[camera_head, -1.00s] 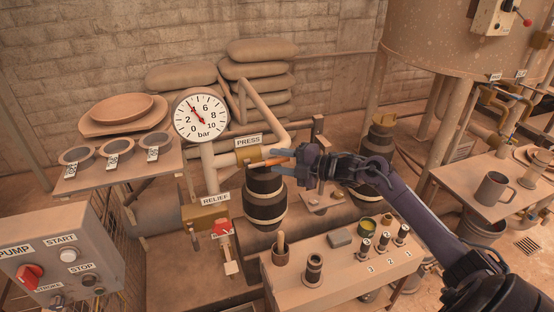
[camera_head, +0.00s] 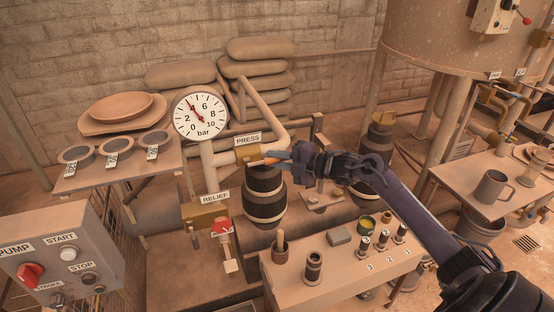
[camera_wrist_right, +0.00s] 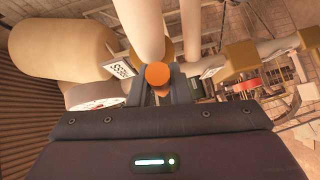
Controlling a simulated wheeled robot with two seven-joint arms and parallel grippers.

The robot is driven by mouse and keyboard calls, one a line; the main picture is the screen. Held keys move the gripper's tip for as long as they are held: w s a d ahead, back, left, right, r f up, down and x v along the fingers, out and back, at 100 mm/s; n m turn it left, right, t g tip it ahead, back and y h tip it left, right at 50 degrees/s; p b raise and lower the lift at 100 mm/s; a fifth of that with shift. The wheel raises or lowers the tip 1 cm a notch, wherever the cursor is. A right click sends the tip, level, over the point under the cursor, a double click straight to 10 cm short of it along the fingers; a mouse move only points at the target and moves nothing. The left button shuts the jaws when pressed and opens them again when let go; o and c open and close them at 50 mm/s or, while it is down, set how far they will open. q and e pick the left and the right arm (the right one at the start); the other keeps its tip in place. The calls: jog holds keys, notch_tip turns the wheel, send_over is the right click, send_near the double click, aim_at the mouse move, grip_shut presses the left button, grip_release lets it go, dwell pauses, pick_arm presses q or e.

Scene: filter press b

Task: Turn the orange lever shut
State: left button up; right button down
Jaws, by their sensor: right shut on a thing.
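The orange lever (camera_head: 272,159) sticks out to the right from the brass valve body under the PRESS label (camera_head: 248,139). My right gripper (camera_head: 291,161) is at the lever's outer end and is shut on it. In the right wrist view the lever's round orange end (camera_wrist_right: 157,74) sits between my right fingers (camera_wrist_right: 162,92). The lever's inner part is partly hidden there. My left gripper is not in view.
A dark banded barrel (camera_head: 265,195) hangs just below the valve. The RELIEF valve with its red handle (camera_head: 221,226) is lower left. The pressure gauge (camera_head: 200,115) reads about 4 bar. A bench (camera_head: 320,275) with cups stands in front.

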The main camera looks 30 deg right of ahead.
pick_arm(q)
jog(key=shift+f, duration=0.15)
pick_arm(e)
jog(key=shift+f, duration=0.15)
